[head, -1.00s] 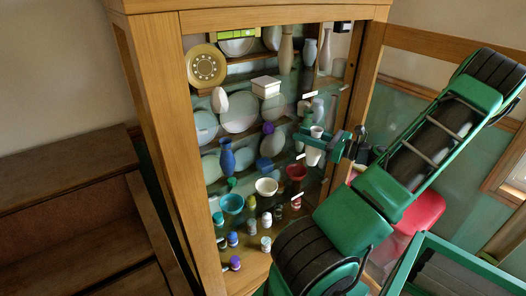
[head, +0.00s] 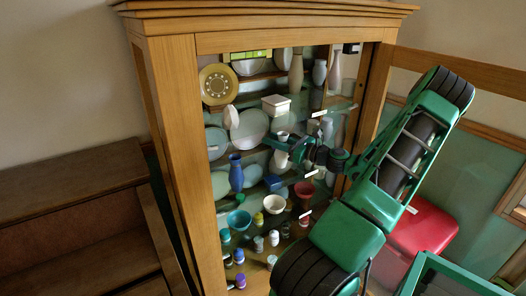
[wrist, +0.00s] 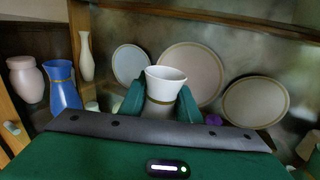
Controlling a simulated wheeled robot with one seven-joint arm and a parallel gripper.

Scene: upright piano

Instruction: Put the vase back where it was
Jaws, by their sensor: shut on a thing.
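A white vase (wrist: 165,78) with a flared rim stands between the two green fingers of my gripper (wrist: 160,103) in the wrist view. The gripper is shut on it. The lower part of the vase is hidden behind the gripper's body there. In the head view my gripper (head: 279,146) is inside the cabinet, with the white vase (head: 281,159) showing above and below the fingers. The vase looks roughly upright. I cannot tell whether its base touches a shelf.
The cabinet (head: 183,130) has glass shelves. A blue vase (head: 236,174) stands left of my gripper, and it also shows in the wrist view (wrist: 63,88). Several plates (wrist: 191,72) stand behind the held vase. A white box (head: 276,105) is above. Bowls and small jars are below.

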